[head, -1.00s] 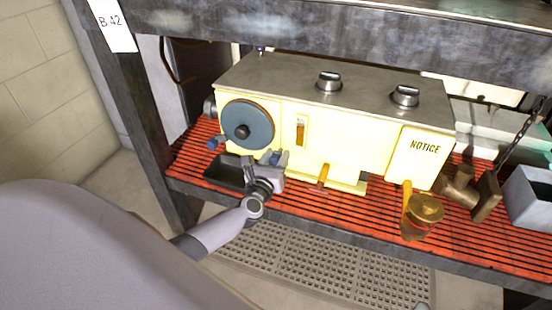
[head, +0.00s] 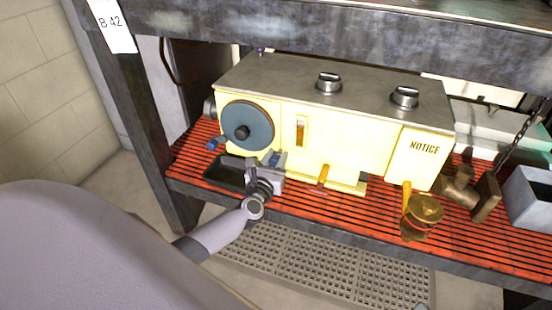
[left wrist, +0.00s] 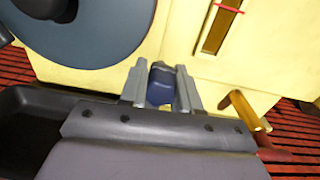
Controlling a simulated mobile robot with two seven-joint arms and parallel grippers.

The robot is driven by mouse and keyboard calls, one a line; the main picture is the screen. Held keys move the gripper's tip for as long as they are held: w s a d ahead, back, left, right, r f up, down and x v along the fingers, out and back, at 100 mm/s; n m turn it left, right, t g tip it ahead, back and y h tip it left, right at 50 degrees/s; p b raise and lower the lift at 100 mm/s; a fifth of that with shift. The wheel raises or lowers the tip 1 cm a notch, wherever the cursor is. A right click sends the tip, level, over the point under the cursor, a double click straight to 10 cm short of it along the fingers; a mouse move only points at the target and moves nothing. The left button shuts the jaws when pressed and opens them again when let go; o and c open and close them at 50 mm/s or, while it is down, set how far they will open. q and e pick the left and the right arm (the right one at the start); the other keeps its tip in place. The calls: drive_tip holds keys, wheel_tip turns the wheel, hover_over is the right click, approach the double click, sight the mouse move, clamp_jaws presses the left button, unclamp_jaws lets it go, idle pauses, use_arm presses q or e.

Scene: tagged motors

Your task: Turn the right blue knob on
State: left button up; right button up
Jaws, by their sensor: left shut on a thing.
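The right blue knob (left wrist: 160,86) is on the lower front of a cream machine (head: 350,130). In the left wrist view it sits between my two finger pads. The left blue knob (head: 215,144) is below and left of the large blue-grey disc (head: 246,126), apart from my gripper. My right gripper is not in view.
A dark tray (head: 224,176) lies just left of my gripper. An orange-yellow lever (head: 323,174) sticks out to its right. A brass cup (head: 424,210) and a grey bin (head: 530,195) stand farther right on the red slatted shelf (head: 300,204). A dark beam crosses above.

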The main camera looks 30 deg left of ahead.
use_arm(q)
drive_tip(key=m, duration=0.3)
drive_tip(key=shift+a, duration=0.1)
drive_tip(key=m, duration=0.4)
drive_tip(key=shift+p, duration=0.3)
drive_tip(key=m, duration=0.3)
drive_tip(key=shift+m+p, duration=0.3)
drive_tip(key=shift+m, duration=0.1)
drive_tip(key=m, duration=0.3)
drive_tip(key=shift+m+p, duration=0.3)
drive_tip(key=shift+p, duration=0.05)
drive_tip(key=m, duration=0.2)
drive_tip(key=shift+m+p, duration=0.35)
drive_tip(key=shift+m, duration=0.05)
drive_tip(key=m, duration=0.2)
drive_tip(key=shift+m+h+p, duration=0.3)
drive_tip(key=shift+m, duration=0.9)
drive_tip(key=shift+m+p, duration=0.3)
drive_tip(key=shift+m, duration=0.1)
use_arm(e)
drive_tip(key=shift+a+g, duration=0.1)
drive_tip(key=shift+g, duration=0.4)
use_arm(q)
drive_tip(key=shift+f, duration=0.1)
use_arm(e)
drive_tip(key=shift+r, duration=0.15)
